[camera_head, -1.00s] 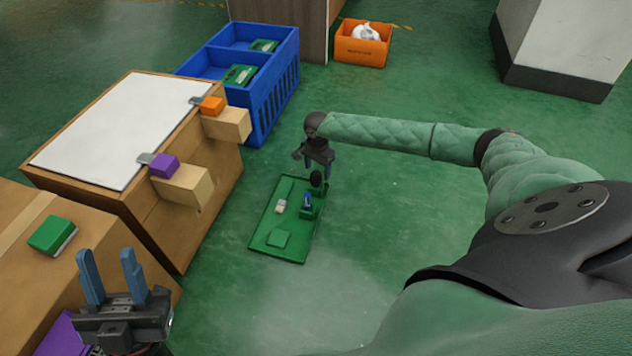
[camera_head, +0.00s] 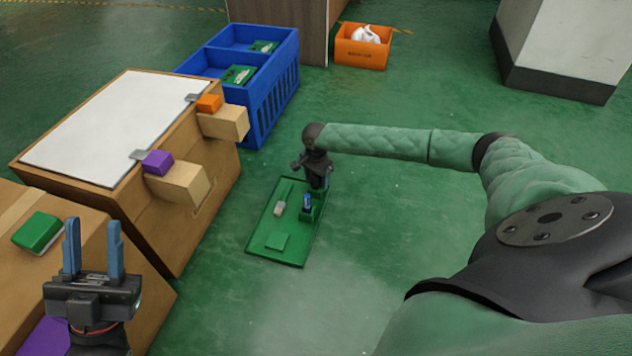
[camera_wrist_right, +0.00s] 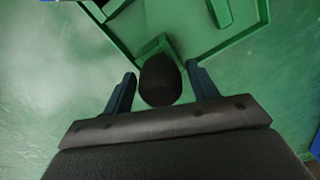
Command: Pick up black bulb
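The black bulb (camera_wrist_right: 160,80) shows in the right wrist view as a dark rounded shape between the two fingers of my right gripper (camera_wrist_right: 162,88). The fingers are open, with a gap on each side of the bulb. In the head view my right gripper (camera_head: 318,182) is low over the far right corner of the green tray (camera_head: 262,250), and it hides the bulb there. My left gripper (camera_head: 92,246) is open and empty at the lower left, its blue fingers pointing up.
The tray also bears a blue piece (camera_head: 307,203), a white piece (camera_head: 280,208) and a green block (camera_head: 277,241). A wooden box (camera_head: 160,225) with purple and orange levers stands left. A blue crate (camera_head: 270,95) and an orange bin (camera_head: 360,52) are behind. The floor right of the tray is clear.

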